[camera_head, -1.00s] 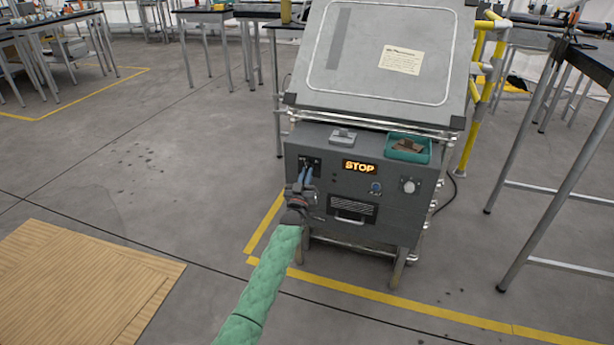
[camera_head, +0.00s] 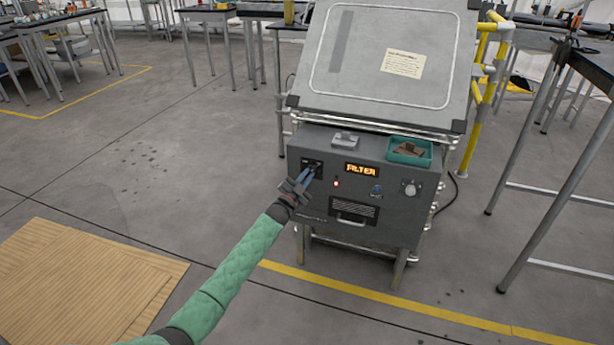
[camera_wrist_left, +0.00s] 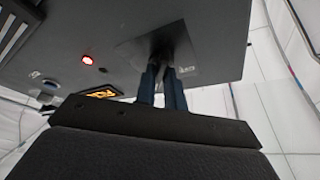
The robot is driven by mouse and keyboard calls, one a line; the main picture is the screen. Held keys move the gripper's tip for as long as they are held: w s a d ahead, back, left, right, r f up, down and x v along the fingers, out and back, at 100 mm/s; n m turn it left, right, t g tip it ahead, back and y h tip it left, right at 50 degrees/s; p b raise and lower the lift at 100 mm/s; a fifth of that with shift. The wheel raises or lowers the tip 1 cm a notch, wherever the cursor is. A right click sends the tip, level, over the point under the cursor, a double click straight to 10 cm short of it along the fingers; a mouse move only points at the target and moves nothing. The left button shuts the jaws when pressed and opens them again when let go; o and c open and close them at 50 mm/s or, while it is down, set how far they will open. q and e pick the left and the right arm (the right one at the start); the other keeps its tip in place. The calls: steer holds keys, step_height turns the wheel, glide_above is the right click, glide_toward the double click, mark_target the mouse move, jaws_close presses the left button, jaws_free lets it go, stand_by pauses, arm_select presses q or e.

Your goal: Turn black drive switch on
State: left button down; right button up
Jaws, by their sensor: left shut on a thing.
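The grey control box (camera_head: 330,200) stands under a tilted grey panel. The black drive switch sits on a dark plate (camera_head: 307,165) at the box's upper left; my fingers mostly hide it. My left gripper (camera_head: 307,176) reaches the plate from below left, its blue fingers close together and shut on the switch. In the left wrist view the two fingers (camera_wrist_left: 164,85) meet a dark knob on the plate (camera_wrist_left: 190,55). The box's display (camera_head: 361,170) shows orange letters that look like "FILTER". A red light (camera_head: 336,183) glows below and left of it. My right gripper is out of view.
A teal tray (camera_head: 428,158) with a brown item and a small grey block (camera_head: 345,139) sit on the box top. A blue button (camera_head: 376,190) and a round knob (camera_head: 411,189) are on the front. Open floor lies to the left.

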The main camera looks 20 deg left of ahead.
arm_select(q)
steer(key=shift+m+h, duration=0.4)
steer(key=shift+m, duration=0.4)
steer(key=shift+g, duration=0.4)
steer(key=c, duration=1.5)
jaws_free()
steer(key=shift+s, duration=0.1)
steer(key=shift+v, duration=3.85)
steer(key=shift+f, duration=0.1)
